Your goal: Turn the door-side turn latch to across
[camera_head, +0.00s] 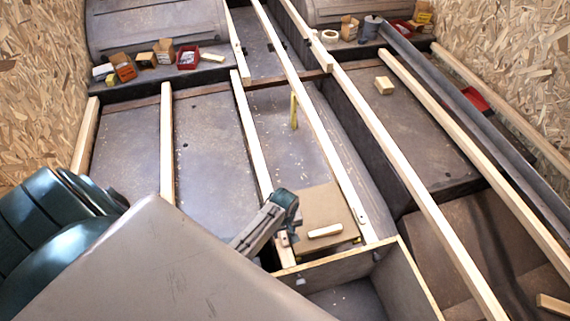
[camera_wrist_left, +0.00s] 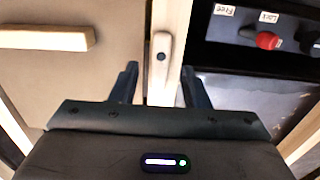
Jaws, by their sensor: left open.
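A pale wooden turn latch (camera_wrist_left: 162,52) with a dark central screw lies along a light batten in the left wrist view. My left gripper (camera_wrist_left: 160,84) is open and empty, with its fingers on either side of the batten, short of the latch in that picture. In the head view the left gripper (camera_head: 288,222) is over the left batten beside a brown panel (camera_head: 318,203) with a wooden bar handle (camera_head: 325,231). Another latch (camera_head: 361,215) lies along the right batten. My right gripper is not in view. I cannot tell which latch is door-side.
The left wrist view shows a red knob (camera_wrist_left: 268,40) with "Free" and "Lock" labels. An open wooden box (camera_head: 345,275) stands in front of the panel. Long battens (camera_head: 400,170) cross the floor. Small boxes (camera_head: 122,68) and a red bin (camera_head: 187,57) are at the back.

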